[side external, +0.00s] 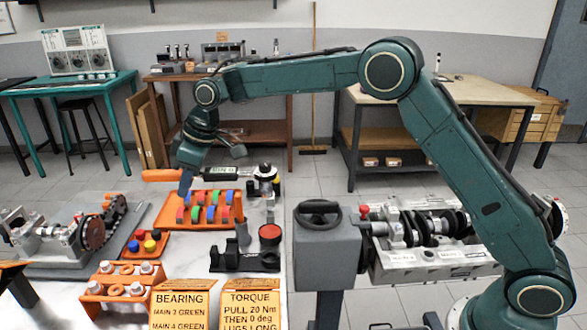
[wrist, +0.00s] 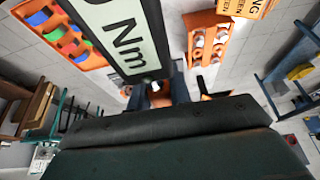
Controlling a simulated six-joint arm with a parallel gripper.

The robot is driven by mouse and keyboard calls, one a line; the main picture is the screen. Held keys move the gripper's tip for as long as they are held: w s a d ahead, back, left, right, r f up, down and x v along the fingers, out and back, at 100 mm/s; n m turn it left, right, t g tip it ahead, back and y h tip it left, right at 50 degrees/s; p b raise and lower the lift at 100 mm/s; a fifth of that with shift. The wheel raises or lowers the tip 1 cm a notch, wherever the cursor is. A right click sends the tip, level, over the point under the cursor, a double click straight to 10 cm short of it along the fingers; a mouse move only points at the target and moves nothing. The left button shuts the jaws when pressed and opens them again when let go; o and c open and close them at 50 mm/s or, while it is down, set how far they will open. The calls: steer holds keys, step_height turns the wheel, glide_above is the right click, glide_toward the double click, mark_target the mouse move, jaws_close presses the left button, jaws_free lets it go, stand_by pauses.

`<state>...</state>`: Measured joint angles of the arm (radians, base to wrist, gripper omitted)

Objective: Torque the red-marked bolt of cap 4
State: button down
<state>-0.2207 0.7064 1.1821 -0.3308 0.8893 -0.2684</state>
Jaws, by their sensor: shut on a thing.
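My gripper (side external: 187,182) is above the bench at the left, shut on a torque wrench. The wrench has an orange handle (side external: 162,175) on the left and a dark body with a green-lit display (side external: 221,172) on the right. In the wrist view the wrench's display (wrist: 128,38) is close and reads "Nm"; no number is legible. The engine block (side external: 430,257) stands to the right, far from the gripper, with a dark crankshaft and pale caps along its top. A small red spot (side external: 364,209) shows at its left end. I cannot tell cap 4 or its marked bolt.
An orange rack (side external: 208,222) of coloured shells lies below the wrench. Bearing (side external: 179,308) and torque (side external: 250,308) signs stand at the front; the latter reads "pull 20 Nm then 0 deg". A grey stand with a handwheel (side external: 318,213) rises between bench and engine.

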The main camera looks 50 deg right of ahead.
steer(key=s+d+f+m+h, duration=0.1)
steer(key=d+m, duration=0.2)
steer(key=d, duration=0.8)
steer(key=s+d+f+m+t+h, duration=0.1)
steer(key=d+f+m, duration=0.1)
steer(key=d, duration=1)
steer(key=s+d+f+m+h, duration=0.1)
steer(key=d+m, duration=0.2)
steer(key=d, duration=0.8)
steer(key=s+d+m, duration=0.1)
steer(key=s+d, duration=0.2)
steer(key=d, duration=0.2)
steer(key=s+d+f+m+h, duration=0.1)
steer(key=s+d+m, duration=0.1)
steer(key=s+d, duration=0.2)
steer(key=shift+d+f, duration=0.25)
steer(key=shift+d, duration=1)
steer(key=shift+f, duration=3.6)
steer(key=shift+s+d+m, duration=0.15)
steer(key=shift+d+m, duration=0.25)
steer(key=shift+m, duration=0.1)
